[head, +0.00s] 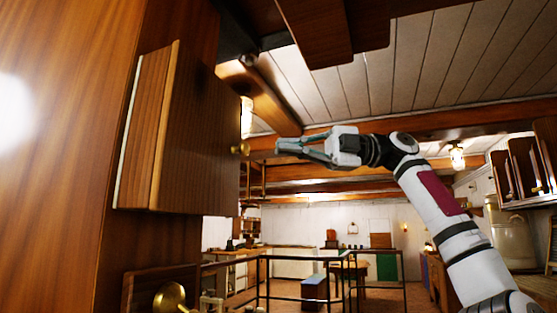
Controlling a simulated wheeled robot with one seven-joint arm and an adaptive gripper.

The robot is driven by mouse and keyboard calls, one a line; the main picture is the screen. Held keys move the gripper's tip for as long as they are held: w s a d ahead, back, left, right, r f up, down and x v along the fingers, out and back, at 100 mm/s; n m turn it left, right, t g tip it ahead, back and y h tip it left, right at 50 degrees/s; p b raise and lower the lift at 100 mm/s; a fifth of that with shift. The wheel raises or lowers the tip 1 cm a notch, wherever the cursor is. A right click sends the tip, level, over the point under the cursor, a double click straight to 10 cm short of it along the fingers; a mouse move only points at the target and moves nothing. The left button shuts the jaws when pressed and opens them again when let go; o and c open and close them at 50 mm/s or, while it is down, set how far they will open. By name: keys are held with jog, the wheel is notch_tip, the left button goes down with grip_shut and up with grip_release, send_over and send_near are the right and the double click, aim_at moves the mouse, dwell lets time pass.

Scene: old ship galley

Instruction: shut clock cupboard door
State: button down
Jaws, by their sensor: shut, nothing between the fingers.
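The clock cupboard (147,140) is a small wooden box on the wall panel at the left of the head view. Its dark wood door (205,135) shows at a steep angle, with a small brass knob (240,149) at its right edge. How far the door stands open is hard to tell from this angle. My gripper (281,146) is shut and empty. It points left at about the height of the knob, and in the picture a small gap separates the two. The clock and the cupboard's inside are not visible.
A brass handle (170,298) sits low on the wood at the left. Dark railings (300,258) cross the room below my arm. A wooden beam (270,95) and dark wood panels (320,30) hang overhead. A lit lamp (457,157) and shelves are at the right.

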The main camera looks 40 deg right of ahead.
jog(key=w+d+p+v, duration=0.1)
jog(key=p+v, duration=0.2)
jog(key=v, duration=0.5)
jog(key=shift+w+d+r, duration=0.15)
jog(key=shift+d+r, duration=0.05)
jog(key=shift+d, duration=0.05)
